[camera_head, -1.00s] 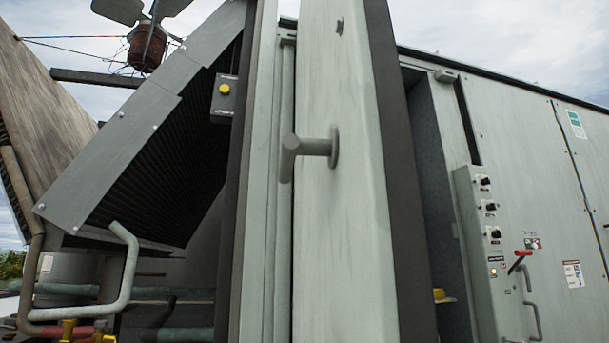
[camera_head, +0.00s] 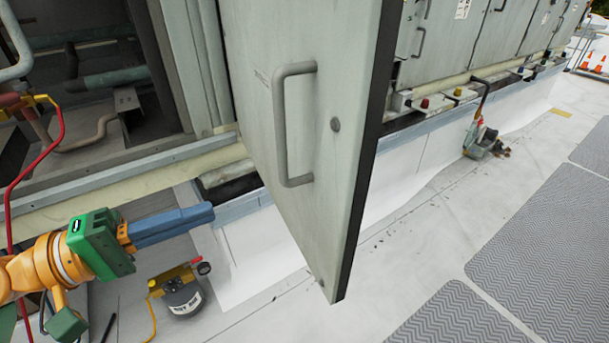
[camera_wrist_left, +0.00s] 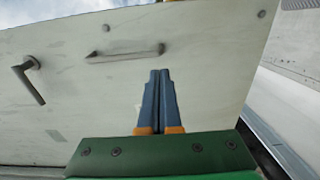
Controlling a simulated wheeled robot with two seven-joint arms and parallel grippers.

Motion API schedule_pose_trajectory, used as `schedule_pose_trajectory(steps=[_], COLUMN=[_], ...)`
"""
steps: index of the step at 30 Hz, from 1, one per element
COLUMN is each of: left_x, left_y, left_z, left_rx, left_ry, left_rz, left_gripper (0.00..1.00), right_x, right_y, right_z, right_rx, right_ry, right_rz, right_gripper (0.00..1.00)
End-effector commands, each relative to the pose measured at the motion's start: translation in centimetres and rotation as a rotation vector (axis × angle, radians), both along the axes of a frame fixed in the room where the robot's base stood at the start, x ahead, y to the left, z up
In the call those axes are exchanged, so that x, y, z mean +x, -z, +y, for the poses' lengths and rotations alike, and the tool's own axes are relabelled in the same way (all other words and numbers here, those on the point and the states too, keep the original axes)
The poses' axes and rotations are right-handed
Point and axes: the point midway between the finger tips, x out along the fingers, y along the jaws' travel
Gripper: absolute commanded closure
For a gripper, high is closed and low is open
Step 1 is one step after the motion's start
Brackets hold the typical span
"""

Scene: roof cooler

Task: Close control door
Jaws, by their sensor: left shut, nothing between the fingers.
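The control door (camera_head: 335,130) stands open, jutting out from the cabinet toward me, with a long grey pull handle (camera_head: 286,125) on its face. My left gripper (camera_head: 212,214) is shut and empty, left of the door's lower part in the head view. In the left wrist view the closed blue fingers (camera_wrist_left: 158,75) point at the door's pale face (camera_wrist_left: 210,95). The pull handle (camera_wrist_left: 125,53) and a bent latch handle (camera_wrist_left: 30,82) show on that face. I cannot tell whether the fingertips touch the door. My right gripper is not in view.
The cabinet's other panels (camera_head: 480,35) run to the right. A small gauge cylinder (camera_head: 183,296) stands on the roof below my left gripper. A red hose (camera_head: 40,175) hangs at left. Grey walkway mats (camera_head: 455,318) lie at right, with clear white roof beside them.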

Motion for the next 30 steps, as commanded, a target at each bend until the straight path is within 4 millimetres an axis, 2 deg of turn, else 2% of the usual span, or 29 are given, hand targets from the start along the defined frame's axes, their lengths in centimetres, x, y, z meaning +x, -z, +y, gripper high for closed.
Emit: schedule_pose_trajectory(steps=[1, 4, 12, 21, 25, 30], left_x=[-0.8, -1.0, 1.6, 4.3, 5.0, 5.2], left_y=[-0.8, -1.2, -1.8, -1.6, -1.2, -0.9], left_z=[-0.7, -1.6, -6.4, -11.7, -12.9, -13.4], left_rx=[0.001, -0.003, -0.010, -0.008, -0.007, -0.006], left_ry=[0.034, 0.057, 0.052, 0.050, 0.049, 0.049], left_rz=[-0.003, 0.000, -0.003, -0.003, -0.003, -0.002], left_gripper=[1.00, 1.00, 1.00, 1.00, 1.00, 1.00], right_x=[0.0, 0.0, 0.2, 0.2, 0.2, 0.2], right_y=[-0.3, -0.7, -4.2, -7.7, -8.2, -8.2], right_z=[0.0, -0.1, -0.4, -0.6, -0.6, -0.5], right_rx=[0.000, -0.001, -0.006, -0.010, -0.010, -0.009], right_ry=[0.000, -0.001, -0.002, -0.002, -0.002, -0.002], right_rz=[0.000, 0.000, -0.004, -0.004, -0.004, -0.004], right_gripper=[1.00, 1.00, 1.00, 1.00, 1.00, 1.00])
